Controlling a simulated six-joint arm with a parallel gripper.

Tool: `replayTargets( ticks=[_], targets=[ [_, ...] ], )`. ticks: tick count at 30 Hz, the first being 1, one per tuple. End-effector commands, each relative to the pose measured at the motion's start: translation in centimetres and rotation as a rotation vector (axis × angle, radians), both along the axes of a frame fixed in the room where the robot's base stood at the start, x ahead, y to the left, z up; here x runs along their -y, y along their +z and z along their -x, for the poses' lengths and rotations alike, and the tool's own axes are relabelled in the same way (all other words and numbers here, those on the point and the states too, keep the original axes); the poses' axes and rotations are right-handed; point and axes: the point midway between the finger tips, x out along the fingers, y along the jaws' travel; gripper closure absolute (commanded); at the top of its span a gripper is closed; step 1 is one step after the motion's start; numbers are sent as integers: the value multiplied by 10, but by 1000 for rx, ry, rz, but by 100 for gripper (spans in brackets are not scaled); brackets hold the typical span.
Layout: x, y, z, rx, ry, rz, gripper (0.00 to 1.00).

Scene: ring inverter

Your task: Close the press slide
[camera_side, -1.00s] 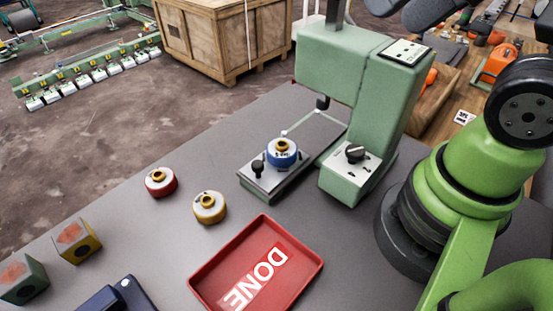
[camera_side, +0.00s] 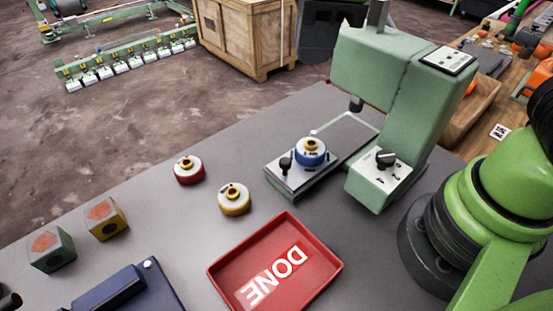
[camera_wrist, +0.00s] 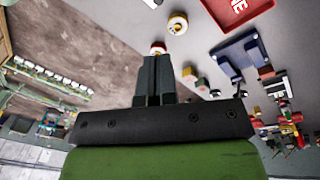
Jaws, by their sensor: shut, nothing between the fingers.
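The green press (camera_side: 395,85) stands at the right of the bench in the side view. Its grey slide plate (camera_side: 291,190) with a small black knob (camera_side: 285,164) sticks out to the left of the press. A blue ring piece (camera_side: 310,153) with a white top and brass centre sits on the slide, outside the press head. My gripper (camera_wrist: 157,57) shows in the wrist view with its dark fingers together and empty. It points toward the bench, and the fingers overlap the red ring piece (camera_wrist: 157,46) in that picture. I cannot make out the gripper in the side view.
A red ring piece (camera_side: 189,170) and a yellow one (camera_side: 234,199) lie left of the slide. A red DONE tray (camera_side: 325,250) lies in front. Two small boxes (camera_side: 52,250) (camera_side: 105,218) and a navy fixture (camera_side: 140,288) stand at lower left. Bare bench surrounds the rings.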

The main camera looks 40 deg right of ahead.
Motion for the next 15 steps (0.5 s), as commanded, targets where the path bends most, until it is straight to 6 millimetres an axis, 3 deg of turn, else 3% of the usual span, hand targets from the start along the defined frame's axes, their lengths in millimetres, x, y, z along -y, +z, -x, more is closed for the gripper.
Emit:
replayTargets(
  ticks=[3,7,12,15],
  targets=[
    [-37,-33,-11,-78,294,145,100],
    [-71,-67,-14,-143,570,280,100],
    [-96,-98,-12,-196,792,393,100],
    [-102,-105,-10,-209,845,421,100]
  ],
)
